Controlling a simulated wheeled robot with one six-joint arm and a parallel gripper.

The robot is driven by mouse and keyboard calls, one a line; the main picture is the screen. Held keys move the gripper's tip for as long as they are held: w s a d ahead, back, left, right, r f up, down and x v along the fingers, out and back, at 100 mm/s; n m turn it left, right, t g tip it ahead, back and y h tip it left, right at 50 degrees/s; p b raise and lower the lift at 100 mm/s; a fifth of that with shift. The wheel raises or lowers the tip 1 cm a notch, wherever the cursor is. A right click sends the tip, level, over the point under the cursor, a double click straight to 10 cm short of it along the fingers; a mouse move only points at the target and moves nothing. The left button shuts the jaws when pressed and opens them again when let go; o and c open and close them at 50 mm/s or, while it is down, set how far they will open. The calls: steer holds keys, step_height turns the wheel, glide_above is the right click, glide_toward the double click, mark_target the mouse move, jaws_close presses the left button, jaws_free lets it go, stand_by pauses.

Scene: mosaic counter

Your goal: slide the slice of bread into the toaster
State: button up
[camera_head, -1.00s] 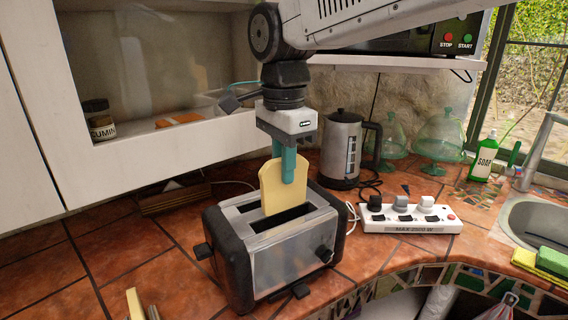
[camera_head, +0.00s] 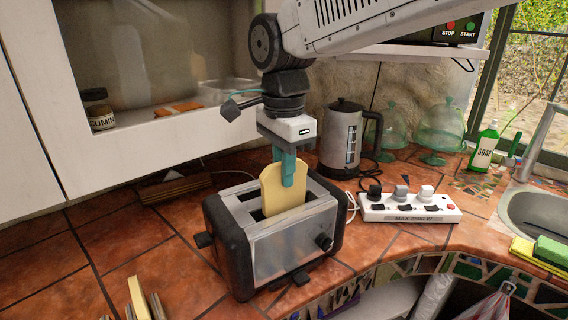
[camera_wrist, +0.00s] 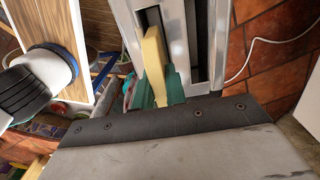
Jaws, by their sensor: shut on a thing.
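The pale yellow slice of bread (camera_head: 284,194) is upright in my gripper (camera_head: 288,178), at the top of the toaster. The gripper's teal fingers are shut on its upper part. The toaster (camera_head: 285,250) is silver with black ends and stands on the tiled counter. The slice's lower edge is at the toaster's front slot; how deep it sits in the slot is unclear. In the wrist view the slice (camera_wrist: 155,52) stands between the teal fingers (camera_wrist: 159,92), beside the toaster's metal top (camera_wrist: 205,45), where a dark opening shows.
A kettle (camera_head: 341,140) and a white power strip (camera_head: 408,208) with cords stand right of the toaster. A shelf edge (camera_head: 170,142) is close at the back left. Something pale yellow (camera_head: 138,298) stands at the front left. A sink (camera_head: 535,215) is at the right.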

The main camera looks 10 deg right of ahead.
steer(key=shift+f, duration=0.65)
steer(key=shift+f, duration=0.1)
steer(key=o, duration=0.5)
steer(key=shift+c, duration=0.2)
stand_by(0.3)
steer(key=o, duration=0.5)
steer(key=shift+o, duration=0.2)
step_height(320, 180, up, 8)
steer(key=shift+f, duration=0.1)
